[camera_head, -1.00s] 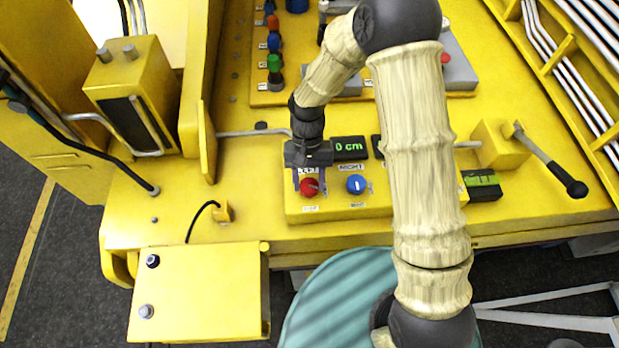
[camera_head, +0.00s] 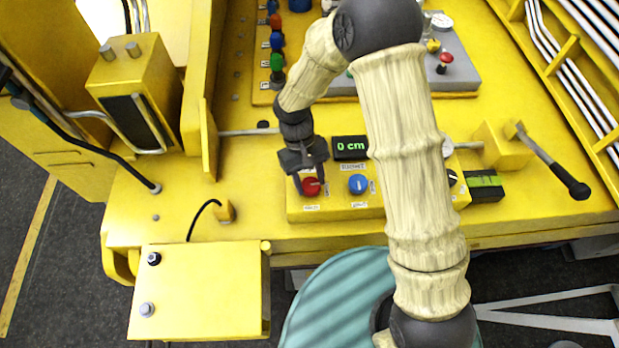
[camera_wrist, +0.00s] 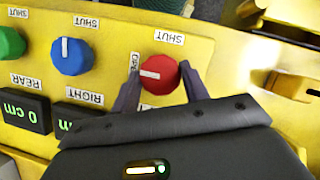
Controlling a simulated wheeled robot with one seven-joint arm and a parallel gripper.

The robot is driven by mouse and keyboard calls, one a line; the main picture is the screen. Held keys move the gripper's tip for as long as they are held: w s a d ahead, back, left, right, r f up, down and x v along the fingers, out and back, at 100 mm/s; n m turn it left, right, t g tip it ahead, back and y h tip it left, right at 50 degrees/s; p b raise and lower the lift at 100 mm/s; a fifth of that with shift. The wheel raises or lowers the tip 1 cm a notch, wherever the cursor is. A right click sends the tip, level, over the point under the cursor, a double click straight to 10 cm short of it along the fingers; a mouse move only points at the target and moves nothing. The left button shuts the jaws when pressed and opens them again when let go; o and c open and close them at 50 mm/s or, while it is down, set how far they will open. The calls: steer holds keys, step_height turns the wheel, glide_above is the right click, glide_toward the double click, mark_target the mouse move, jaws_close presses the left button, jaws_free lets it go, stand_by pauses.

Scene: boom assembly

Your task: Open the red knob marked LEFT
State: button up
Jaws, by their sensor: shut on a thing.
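The red knob (camera_head: 311,187) sits at the left end of the yellow control box (camera_head: 350,210). In the wrist view the red knob (camera_wrist: 161,77) lies between the two fingers of my gripper (camera_wrist: 160,85), one on each side. My gripper (camera_head: 308,180) is shut on it from above. The knob's white mark runs nearly level in the wrist view, its end towards the OPEN label (camera_wrist: 134,64) at left; a SHUT label (camera_wrist: 169,37) is above. The knob's name label is mostly hidden by my gripper.
A blue knob (camera_head: 358,184) stands just right of the red one, under a display (camera_head: 350,148) reading 0 cm. A green knob (camera_wrist: 8,43) shows farther along in the wrist view. A lever (camera_head: 550,165) is at the right.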

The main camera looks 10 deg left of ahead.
steer(key=o, duration=1)
steer(key=b+v, duration=0.3)
steer(key=v, duration=1.4)
steer(key=shift+w+a+r, duration=0.1)
steer(key=shift+a+r, duration=0.05)
